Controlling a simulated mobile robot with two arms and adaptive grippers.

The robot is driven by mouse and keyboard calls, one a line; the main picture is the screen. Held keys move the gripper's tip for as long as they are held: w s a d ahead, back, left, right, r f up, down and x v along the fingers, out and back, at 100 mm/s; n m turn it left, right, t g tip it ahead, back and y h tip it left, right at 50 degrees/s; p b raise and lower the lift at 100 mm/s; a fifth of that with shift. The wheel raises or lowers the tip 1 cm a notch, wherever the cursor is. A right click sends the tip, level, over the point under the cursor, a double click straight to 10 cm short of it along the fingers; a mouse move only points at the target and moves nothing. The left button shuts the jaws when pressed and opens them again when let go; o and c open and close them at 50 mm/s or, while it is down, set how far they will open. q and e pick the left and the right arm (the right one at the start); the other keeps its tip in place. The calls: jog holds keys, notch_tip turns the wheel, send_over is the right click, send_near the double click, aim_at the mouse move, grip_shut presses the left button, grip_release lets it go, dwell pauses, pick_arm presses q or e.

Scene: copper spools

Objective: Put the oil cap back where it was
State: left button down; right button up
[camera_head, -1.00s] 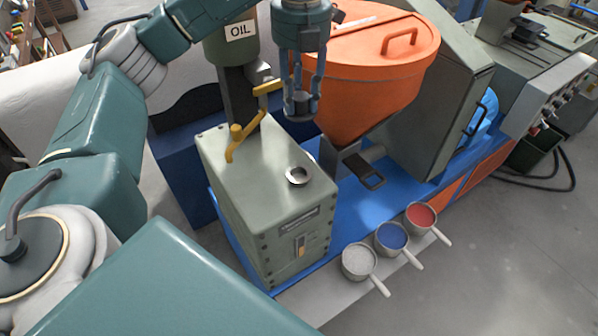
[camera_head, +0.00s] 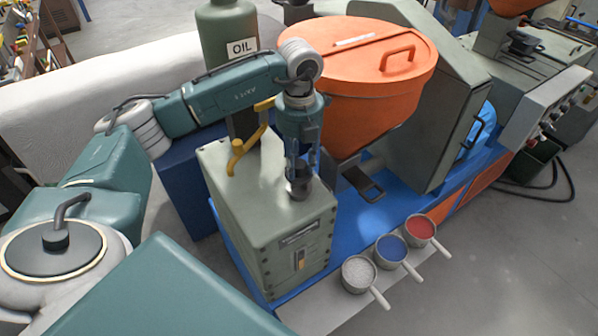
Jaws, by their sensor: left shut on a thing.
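My left gripper (camera_head: 300,178) points straight down over the top of the grey-green oil tank box (camera_head: 262,215). It is shut on the small dark oil cap (camera_head: 299,192), whose lower end shows between and below the fingers. The cap is at the place of the round filler opening on the box's top, near its front right corner. The opening itself is hidden behind the cap and fingers. I cannot tell whether the cap is seated or just above it. My right gripper is out of view.
A yellow lever (camera_head: 243,150) stands on the box left of the gripper. The green OIL bottle (camera_head: 228,42) is behind my arm. The orange hopper (camera_head: 365,85) stands close on the right. Cups of grey, blue (camera_head: 391,249) and red material stand in front.

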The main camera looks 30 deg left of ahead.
aim_at(299, 177)
pick_arm(q)
notch_tip(299, 177, down, 4)
jog(key=shift+r+p, duration=0.15)
jog(key=shift+p, duration=0.35)
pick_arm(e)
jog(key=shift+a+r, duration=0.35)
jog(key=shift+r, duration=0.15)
pick_arm(q)
jog(key=shift+f, duration=0.2)
jog(key=shift+f+b, duration=0.4)
jog(key=shift+b, duration=0.05)
jog(key=c, duration=1.3)
grip_release()
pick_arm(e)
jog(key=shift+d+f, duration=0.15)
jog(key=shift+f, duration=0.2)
pick_arm(q)
jog(key=shift+r, duration=0.15)
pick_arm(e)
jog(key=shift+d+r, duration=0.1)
